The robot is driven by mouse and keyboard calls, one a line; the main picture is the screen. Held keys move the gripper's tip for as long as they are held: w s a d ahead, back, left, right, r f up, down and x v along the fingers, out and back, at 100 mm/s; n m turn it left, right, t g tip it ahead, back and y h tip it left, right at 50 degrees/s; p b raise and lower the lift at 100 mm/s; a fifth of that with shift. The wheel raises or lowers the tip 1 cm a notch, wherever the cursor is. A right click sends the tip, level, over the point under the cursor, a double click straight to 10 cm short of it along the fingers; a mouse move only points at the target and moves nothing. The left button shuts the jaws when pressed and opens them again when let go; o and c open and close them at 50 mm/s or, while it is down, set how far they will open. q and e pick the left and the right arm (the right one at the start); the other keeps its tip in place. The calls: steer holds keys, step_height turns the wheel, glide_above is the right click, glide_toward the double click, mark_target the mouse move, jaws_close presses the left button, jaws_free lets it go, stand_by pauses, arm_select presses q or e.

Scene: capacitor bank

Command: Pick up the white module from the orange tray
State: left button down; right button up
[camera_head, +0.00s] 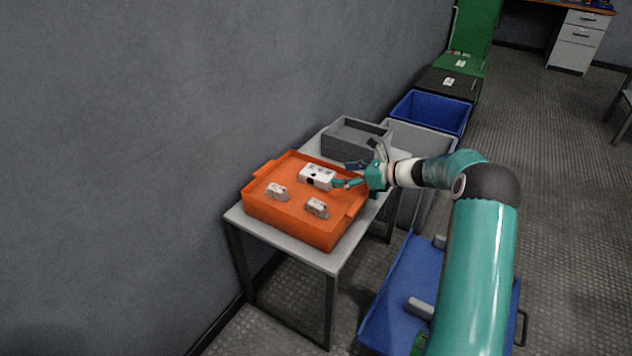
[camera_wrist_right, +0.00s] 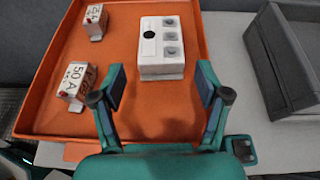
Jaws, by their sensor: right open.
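The white module (camera_head: 317,177) is a small block with round grey spots and one black spot on top. It stands upright in the orange tray (camera_head: 290,227), towards its far right side. In the right wrist view the module (camera_wrist_right: 160,66) lies ahead of my right gripper (camera_wrist_right: 160,88), whose two fingers are spread with the near part of the module roughly between their tips. No contact is clear. The right gripper (camera_head: 346,174) comes in over the tray's right edge in the head view. My left gripper is not in view.
Two smaller fuse-like blocks (camera_head: 277,191) (camera_head: 317,208) stand in the tray. A grey open box (camera_head: 355,150) stands behind the tray on the same table (camera_head: 290,247).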

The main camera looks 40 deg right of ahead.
mark_target(323, 174)
steer(key=b+x, duration=0.1)
steer(key=x, duration=0.8)
steer(key=shift+w+b, duration=0.1)
steer(key=shift+b, duration=0.2)
steer(key=c, duration=1.2)
steer(key=shift+r, duration=0.1)
